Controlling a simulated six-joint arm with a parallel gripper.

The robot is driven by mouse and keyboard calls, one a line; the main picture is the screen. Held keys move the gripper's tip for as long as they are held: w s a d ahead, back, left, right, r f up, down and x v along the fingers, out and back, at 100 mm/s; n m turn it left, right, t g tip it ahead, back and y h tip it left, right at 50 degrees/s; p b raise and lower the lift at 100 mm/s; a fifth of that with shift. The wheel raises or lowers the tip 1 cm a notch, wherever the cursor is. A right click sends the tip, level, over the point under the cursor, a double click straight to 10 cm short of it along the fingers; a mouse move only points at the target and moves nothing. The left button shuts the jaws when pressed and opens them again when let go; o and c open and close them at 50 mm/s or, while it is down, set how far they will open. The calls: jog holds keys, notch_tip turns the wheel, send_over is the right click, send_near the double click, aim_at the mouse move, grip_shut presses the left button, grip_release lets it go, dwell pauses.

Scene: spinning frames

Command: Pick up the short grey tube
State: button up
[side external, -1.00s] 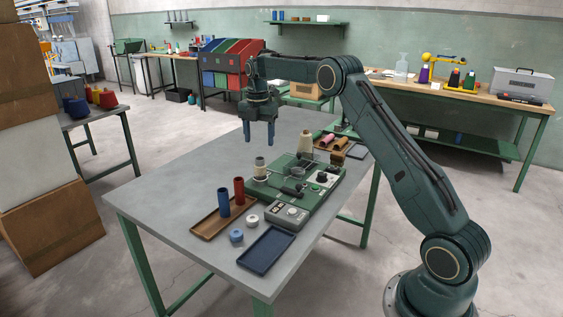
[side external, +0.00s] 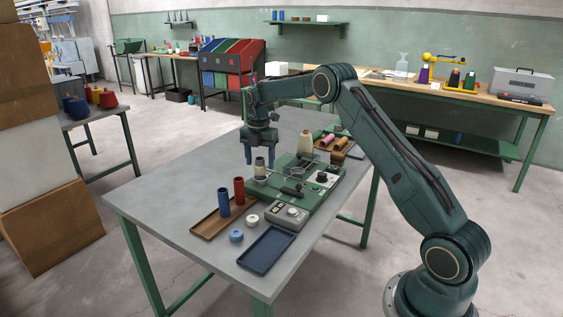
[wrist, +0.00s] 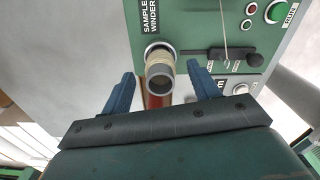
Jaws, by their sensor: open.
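The short grey tube (side external: 260,162) stands upright on the green sample winder (side external: 318,192), with cream yarn wound around its lower part. In the wrist view the tube (wrist: 160,72) points up at the camera, its open end showing, between my two blue fingers. My gripper (side external: 260,158) is open and points down over the tube; in the wrist view my gripper (wrist: 161,76) has a finger on each side of it with gaps. Whether the fingertips are level with the tube's top is hard to tell.
A brown tray (side external: 208,229) with a blue tube (side external: 224,202) and a red tube (side external: 239,191) stands in front. A dark blue tray (side external: 266,249) lies near the table's front edge. A cream cone (side external: 305,142) stands behind the winder. The table's left side is clear.

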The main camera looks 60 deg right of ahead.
aim_at(260, 167)
jog(key=shift+f, duration=1.75)
jog(key=c, duration=1.1)
jog(key=shift+o, duration=0.2)
jog(key=shift+r, duration=0.15)
notch_tip(260, 167, up, 20)
jog(key=shift+f, duration=0.2)
